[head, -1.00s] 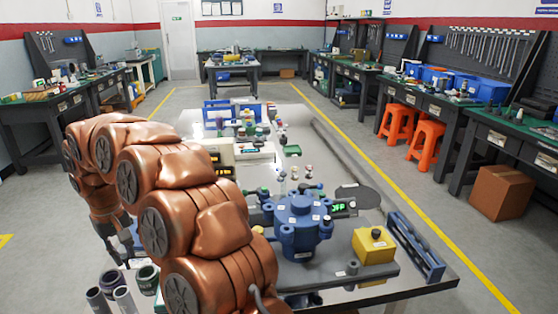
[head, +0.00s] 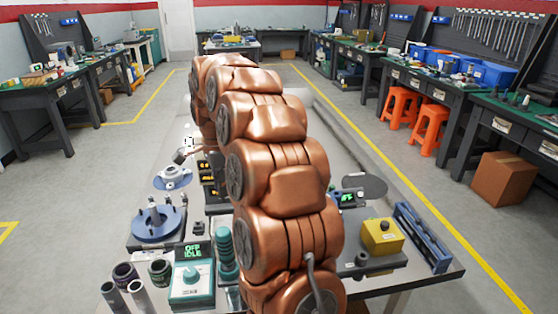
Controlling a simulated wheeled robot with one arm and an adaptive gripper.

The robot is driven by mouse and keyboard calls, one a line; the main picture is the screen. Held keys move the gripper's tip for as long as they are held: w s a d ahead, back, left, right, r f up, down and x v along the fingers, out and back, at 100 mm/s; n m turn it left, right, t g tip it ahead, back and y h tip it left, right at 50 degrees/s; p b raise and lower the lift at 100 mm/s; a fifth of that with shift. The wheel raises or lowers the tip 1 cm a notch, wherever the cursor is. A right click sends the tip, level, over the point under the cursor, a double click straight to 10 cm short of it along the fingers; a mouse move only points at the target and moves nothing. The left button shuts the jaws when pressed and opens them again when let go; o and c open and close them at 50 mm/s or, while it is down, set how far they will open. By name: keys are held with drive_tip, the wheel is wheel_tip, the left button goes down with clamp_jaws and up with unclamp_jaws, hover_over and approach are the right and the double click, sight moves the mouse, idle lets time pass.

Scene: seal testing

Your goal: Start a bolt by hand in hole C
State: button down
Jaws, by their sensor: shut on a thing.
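My copper arm (head: 270,165) rises from the bottom and reaches away over the bench, bending down at its far end. My gripper is hidden behind the arm's own links, so its fingers and anything in them do not show. The blue round housing with bolt lugs that stood right of the arm earlier is now hidden behind it. Hole C and its label cannot be made out. A blue round flange (head: 153,232) with upright posts lies left of the arm. No loose bolt can be told apart.
A teal tester (head: 190,287) reading "OFF IDLE", a ribbed teal cylinder (head: 225,250) and dark tubes (head: 160,272) stand front left. A yellow box (head: 382,237), a blue rail (head: 420,238) and a green-lit display (head: 348,197) stand right.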

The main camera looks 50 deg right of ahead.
drive_tip(key=s+d+r+m+p, duration=0.2)
drive_tip(key=s+d+r+m, duration=0.3)
drive_tip(key=s+d+m, duration=0.65)
drive_tip(key=shift+w+d+f+n+p, duration=0.1)
drive_tip(key=shift+w+f+n+p, duration=0.4)
drive_tip(key=shift+n, duration=0.7)
drive_tip(key=shift+w+d+f+n+p, duration=0.1)
drive_tip(key=shift+f+n+p, duration=0.15)
drive_tip(key=shift+f+n, duration=0.75)
drive_tip(key=shift+w+f+n+p, duration=0.25)
drive_tip(key=shift+f+n+p, duration=0.15)
drive_tip(key=shift+n, duration=1.05)
drive_tip(key=shift+b, duration=0.4)
drive_tip(key=shift+f, duration=0.15)
drive_tip(key=shift+f+b, duration=0.75)
